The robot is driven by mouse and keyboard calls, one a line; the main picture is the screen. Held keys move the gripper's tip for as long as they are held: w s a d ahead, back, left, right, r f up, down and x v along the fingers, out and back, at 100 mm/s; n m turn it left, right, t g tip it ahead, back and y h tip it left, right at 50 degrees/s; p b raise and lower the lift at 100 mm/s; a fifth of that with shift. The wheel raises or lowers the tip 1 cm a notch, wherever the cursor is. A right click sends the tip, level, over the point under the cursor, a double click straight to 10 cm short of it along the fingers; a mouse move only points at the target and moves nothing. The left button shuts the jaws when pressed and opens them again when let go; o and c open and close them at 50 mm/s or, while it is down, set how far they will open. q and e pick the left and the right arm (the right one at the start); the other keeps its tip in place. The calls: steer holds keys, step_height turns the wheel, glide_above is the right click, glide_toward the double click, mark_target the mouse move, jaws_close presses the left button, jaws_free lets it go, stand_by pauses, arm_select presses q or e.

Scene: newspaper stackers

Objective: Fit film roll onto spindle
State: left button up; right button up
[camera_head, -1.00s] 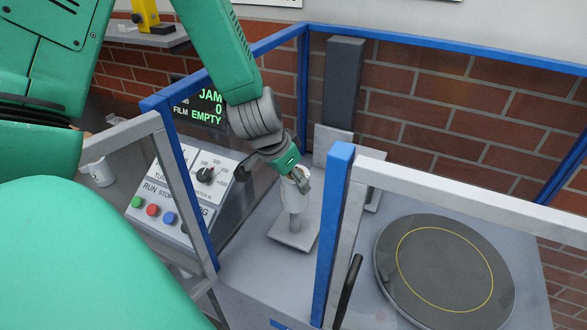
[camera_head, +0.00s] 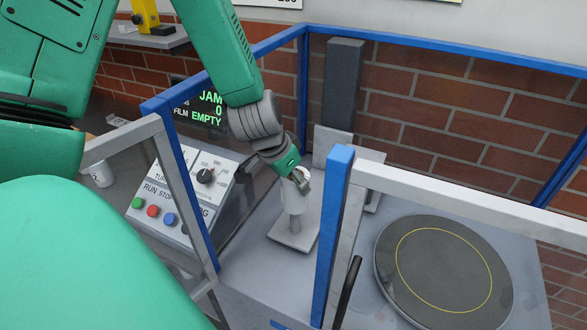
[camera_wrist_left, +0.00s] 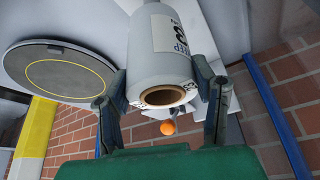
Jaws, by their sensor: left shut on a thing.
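The white film roll (camera_wrist_left: 160,55), with a brown hollow core and a label, is held between the two fingers of my left gripper (camera_wrist_left: 160,88). In the head view the left gripper (camera_head: 296,180) is shut on the roll (camera_head: 294,201), above a light grey base plate (camera_head: 291,238). A narrower grey spindle post (camera_head: 295,224) shows between the roll and the plate. The roll is roughly in line with the post. The fingers partly cover the roll's top, and I cannot tell how far the post is inside the core. My right gripper is not in view.
Blue frame posts (camera_head: 333,235) and clear panels surround the spindle area. A round dark turntable (camera_head: 444,272) lies to the right. A control panel (camera_head: 180,200) with buttons and a knob stands left; a screen (camera_head: 200,108) reads "JAM 0 FILM EMPTY". A dark column (camera_head: 344,85) stands behind.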

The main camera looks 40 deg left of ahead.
arm_select(q)
steer(key=b, duration=0.4)
glide_above(292, 216)
steer(key=shift+w+f, duration=0.15)
steer(key=shift+f, duration=1.15)
steer(key=shift+w+f, duration=0.1)
steer(key=shift+f, duration=1.2)
steer(key=shift+s+f+b, duration=0.15)
steer(key=shift+f+b, duration=0.35)
steer(key=shift+f, duration=0.5)
steer(key=shift+f+b, duration=0.75)
steer(key=shift+f, duration=0.35)
steer(key=o, duration=1.6)
steer(key=shift+c, duration=0.2)
steer(key=shift+s+r, duration=0.1)
